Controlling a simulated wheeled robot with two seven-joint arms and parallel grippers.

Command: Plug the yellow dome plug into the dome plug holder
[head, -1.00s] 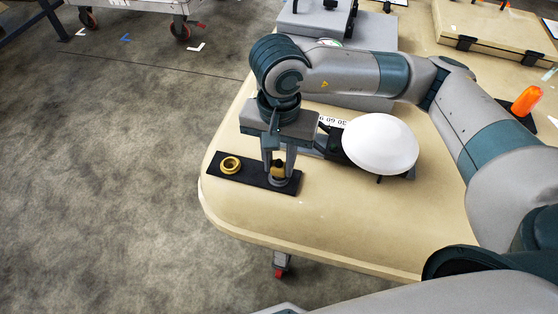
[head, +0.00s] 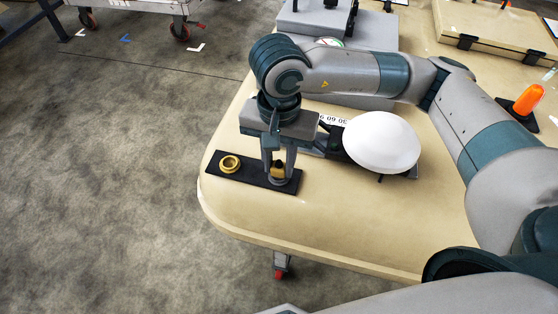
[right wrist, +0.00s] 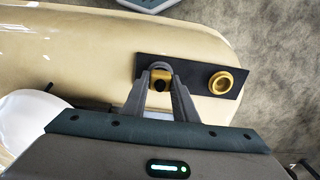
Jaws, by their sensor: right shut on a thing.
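The yellow dome plug (head: 277,171) is between the fingertips of my right gripper (head: 278,174), which is shut on it. It also shows in the right wrist view (right wrist: 161,83), between the fingers. The plug is at the right end of the black plate (head: 248,178) in the head view, at a grey ring on that plate (right wrist: 162,67). The fingers hide part of the plug and ring, so I cannot tell how deep the plug sits. A yellow ring (head: 230,163) is on the plate's left end, apart from the gripper. My left gripper is not in view.
An orange-topped item (head: 528,99) is at the far right. Grey cases (head: 360,30) are behind my arm. The table's rounded front edge (head: 215,222) is near the plate.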

